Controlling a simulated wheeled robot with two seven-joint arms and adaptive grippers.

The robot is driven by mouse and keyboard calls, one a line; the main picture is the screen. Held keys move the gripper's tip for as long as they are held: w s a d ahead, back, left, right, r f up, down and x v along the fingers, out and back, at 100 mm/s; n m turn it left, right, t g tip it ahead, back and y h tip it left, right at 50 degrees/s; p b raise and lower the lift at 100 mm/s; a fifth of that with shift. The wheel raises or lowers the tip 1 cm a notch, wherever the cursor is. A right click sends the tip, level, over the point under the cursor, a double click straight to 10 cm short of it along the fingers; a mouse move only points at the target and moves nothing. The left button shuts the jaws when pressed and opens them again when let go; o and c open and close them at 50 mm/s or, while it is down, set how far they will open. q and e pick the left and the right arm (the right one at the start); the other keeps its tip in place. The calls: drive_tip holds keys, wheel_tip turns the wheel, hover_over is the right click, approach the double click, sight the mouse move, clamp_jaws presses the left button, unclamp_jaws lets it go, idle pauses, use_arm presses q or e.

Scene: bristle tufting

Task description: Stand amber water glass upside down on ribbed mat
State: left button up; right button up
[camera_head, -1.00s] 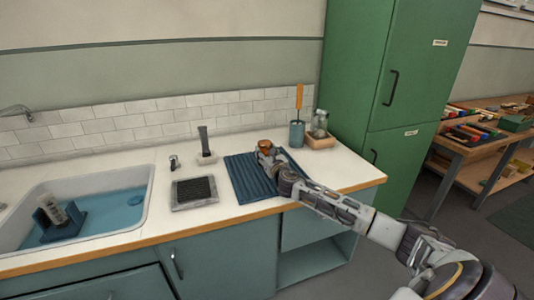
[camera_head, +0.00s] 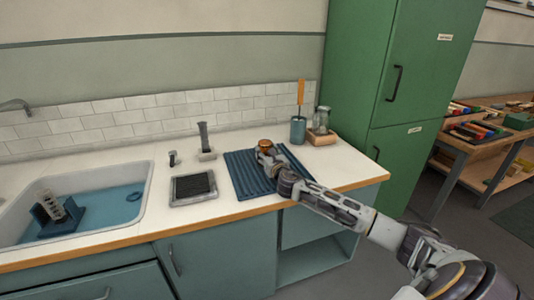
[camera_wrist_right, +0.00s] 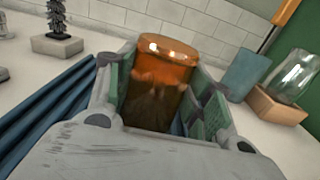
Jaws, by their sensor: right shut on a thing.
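The amber water glass (camera_head: 265,143) is at the far part of the blue ribbed mat (camera_head: 243,177). My right gripper (camera_head: 264,151) is shut on the glass, with a finger on each side of it in the right wrist view. There the glass (camera_wrist_right: 160,85) stands nearly upright, and its upper end looks like a closed, rounded base, so it appears upside down. Its lower end is hidden behind the gripper, so I cannot tell whether it touches the mat. The mat's ribs (camera_wrist_right: 50,105) show at left. My left gripper is not in view.
A blue cup with an orange-handled tool (camera_head: 298,130) and a wooden caddy with a clear glass container (camera_head: 322,139) stand right of the mat. A grey tray (camera_head: 194,200) and a brush on a block (camera_head: 206,155) lie left. The sink (camera_head: 145,190) is farther left.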

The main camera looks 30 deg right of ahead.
drive_tip(key=shift+f+b, duration=0.3)
drive_tip(key=shift+f, duration=0.15)
idle(1.0)
drive_tip(key=o, duration=1.2)
drive_tip(key=shift+o, duration=0.2)
drive_tip(key=shift+s, duration=0.2)
drive_tip(key=shift+v, duration=5.75)
drive_tip(key=shift+s, duration=0.1)
drive_tip(key=shift+f, duration=0.1)
